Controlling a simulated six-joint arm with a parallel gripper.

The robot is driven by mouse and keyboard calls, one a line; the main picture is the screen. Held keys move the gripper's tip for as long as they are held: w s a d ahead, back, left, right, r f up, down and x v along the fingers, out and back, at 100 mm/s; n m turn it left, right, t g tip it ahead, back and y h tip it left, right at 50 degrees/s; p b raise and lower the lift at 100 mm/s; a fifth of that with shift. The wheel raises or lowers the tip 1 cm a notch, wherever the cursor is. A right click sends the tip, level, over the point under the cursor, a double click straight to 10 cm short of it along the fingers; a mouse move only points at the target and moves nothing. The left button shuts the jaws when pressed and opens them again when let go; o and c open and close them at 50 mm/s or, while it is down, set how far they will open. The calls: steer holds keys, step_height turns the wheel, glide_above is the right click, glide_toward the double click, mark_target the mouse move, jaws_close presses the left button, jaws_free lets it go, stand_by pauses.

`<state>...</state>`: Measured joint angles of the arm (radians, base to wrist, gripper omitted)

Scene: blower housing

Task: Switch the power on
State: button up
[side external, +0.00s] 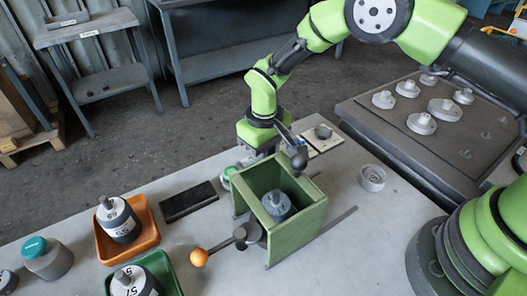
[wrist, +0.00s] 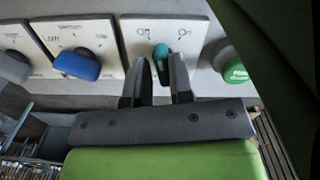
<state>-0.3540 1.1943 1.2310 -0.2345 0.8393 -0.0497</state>
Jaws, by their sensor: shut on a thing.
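In the wrist view, a teal switch knob (wrist: 160,50) sits on a white plate (wrist: 133,47) marked with what looks like "Off" on the left and "On" on the right. The knob stands between the two labels, and I cannot tell that it is turned fully to either. My gripper (wrist: 161,70) is shut on this knob, with one dark finger on each side. In the side view, my gripper's green body (side external: 257,134) is low over the control panel behind the green housing (side external: 293,231); the fingertips and the teal knob are hidden there.
A blue knob (wrist: 78,65) and a grey knob (wrist: 12,66) are left of the switch in the wrist view; a green button (wrist: 235,70) is close on its right. The open housing holds a grey cylinder (side external: 277,205). An orange tray (side external: 153,240) stands left.

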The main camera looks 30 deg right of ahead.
steer(key=o, duration=0.6)
steer(key=m, duration=0.9)
steer(key=shift+a+r+m, duration=0.1)
steer(key=shift+a+m, duration=0.2)
steer(key=shift+a, duration=0.05)
steer(key=shift+r, duration=0.1)
step_height(320, 180, up, 2)
steer(key=shift+r, duration=0.1)
steer(key=shift+d+r, duration=0.2)
steer(key=shift+r, duration=1.6)
